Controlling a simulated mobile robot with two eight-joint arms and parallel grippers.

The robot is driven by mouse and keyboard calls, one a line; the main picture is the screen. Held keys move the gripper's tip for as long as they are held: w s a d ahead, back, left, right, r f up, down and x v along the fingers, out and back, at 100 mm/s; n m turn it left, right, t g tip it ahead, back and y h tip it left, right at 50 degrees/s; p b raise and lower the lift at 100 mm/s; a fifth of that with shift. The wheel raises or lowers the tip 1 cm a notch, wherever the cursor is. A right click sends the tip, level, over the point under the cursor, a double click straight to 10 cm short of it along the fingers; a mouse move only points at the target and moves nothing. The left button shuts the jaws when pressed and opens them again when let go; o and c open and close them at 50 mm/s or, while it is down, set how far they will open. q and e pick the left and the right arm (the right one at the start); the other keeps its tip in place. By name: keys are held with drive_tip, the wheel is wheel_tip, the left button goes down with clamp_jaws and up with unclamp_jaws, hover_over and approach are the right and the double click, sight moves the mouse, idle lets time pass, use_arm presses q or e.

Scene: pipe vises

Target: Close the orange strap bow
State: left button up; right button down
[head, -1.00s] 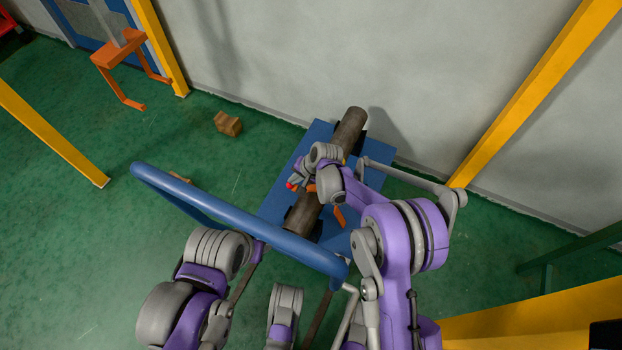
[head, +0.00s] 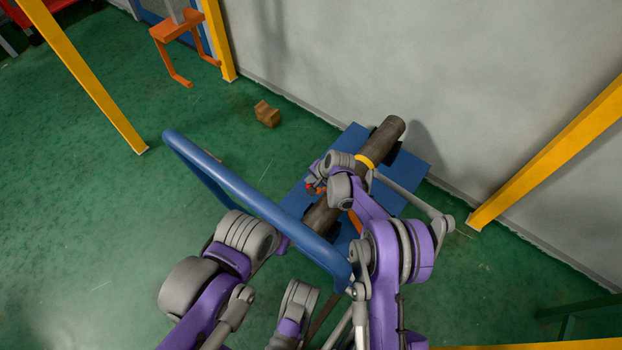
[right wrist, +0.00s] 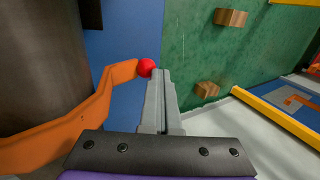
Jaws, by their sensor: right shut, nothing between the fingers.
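The orange strap bow (right wrist: 75,135) curves past the dark pipe (right wrist: 40,60) in the right wrist view, with a red ball (right wrist: 146,67) at its end. Part of the bow (head: 355,222) shows beside the pipe (head: 384,138) in the head view; my right arm hides much of it. My right gripper (right wrist: 160,74) is shut and empty, its fingertips close beside the red ball; I cannot tell whether they touch. In the head view the right gripper (head: 312,187) is small at the pipe's left side. My left arm is at lower left, and its fingers do not show.
The pipe lies on a blue plate (head: 410,170) near the grey wall. A blue bar handle (head: 255,205) crosses in front of it. A yellow band (head: 365,162) rings the pipe. A brown block (head: 267,114) lies on the green floor, which is mostly free at left.

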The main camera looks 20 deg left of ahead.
drive_tip(key=shift+s+a+f, duration=0.15)
drive_tip(key=shift+a+f, duration=0.05)
drive_tip(key=p+v, duration=0.3)
drive_tip(key=v, duration=0.8)
drive_tip(key=shift+d, duration=0.1)
drive_tip(key=shift+r, duration=0.1)
drive_tip(key=shift+d, duration=0.1)
